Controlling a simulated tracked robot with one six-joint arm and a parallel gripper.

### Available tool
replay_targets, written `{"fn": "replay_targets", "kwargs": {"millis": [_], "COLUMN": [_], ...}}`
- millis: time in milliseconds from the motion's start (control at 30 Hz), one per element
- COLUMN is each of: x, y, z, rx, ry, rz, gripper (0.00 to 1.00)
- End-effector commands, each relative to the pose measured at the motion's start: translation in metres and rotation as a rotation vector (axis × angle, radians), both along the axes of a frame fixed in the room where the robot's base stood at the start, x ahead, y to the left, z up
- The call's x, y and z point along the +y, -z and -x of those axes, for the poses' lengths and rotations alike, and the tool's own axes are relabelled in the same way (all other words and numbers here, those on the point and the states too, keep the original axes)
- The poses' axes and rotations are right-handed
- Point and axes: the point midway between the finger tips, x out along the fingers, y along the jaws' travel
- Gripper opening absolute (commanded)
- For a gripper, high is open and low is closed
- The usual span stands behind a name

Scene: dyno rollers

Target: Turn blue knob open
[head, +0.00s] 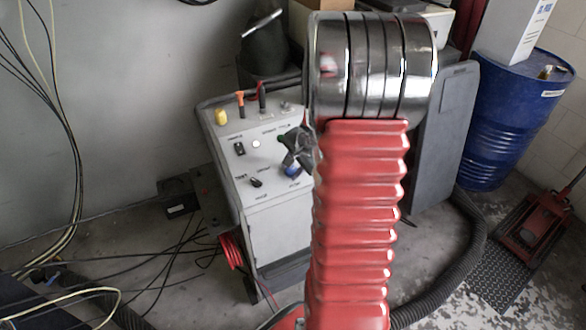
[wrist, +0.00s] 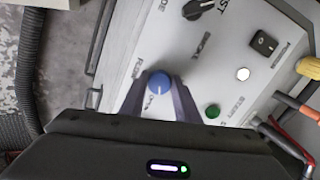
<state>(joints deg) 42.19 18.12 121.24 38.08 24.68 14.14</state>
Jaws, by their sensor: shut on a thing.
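The blue knob (wrist: 160,82) sits on the sloped grey control panel (wrist: 225,55) of a cart-like machine. In the wrist view my gripper (wrist: 160,92) has its two dark fingers on either side of the knob, shut on it. In the head view the blue knob (head: 292,170) shows at the panel's right side, with my gripper (head: 294,160) at it. My red arm hides the right part of the machine. The print beside the knob is too small to read surely.
The panel also bears a black rotary knob (head: 256,183), a black switch (head: 239,149), a yellow knob (head: 221,117) and a green button (wrist: 212,111). Cables (head: 160,250) lie on the floor at left. A blue drum (head: 505,115) and a ribbed hose (head: 468,240) are at right.

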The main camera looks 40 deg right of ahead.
Motion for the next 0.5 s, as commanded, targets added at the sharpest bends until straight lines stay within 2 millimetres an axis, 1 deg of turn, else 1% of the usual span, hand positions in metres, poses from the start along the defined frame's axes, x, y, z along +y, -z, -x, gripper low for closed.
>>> {"fn": "replay_targets", "kwargs": {"millis": [33, 300, 500], "x": [-0.0031, -0.0034, -0.0034], "y": [0.0014, 0.0019, 0.0021], "z": [0.0028, 0.0036, 0.0038], "rx": [-0.004, -0.035, -0.052], "ry": [0.046, 0.255, 0.366], "rz": [-0.017, -0.126, -0.186], "gripper": [0.07, 0.06, 0.07]}}
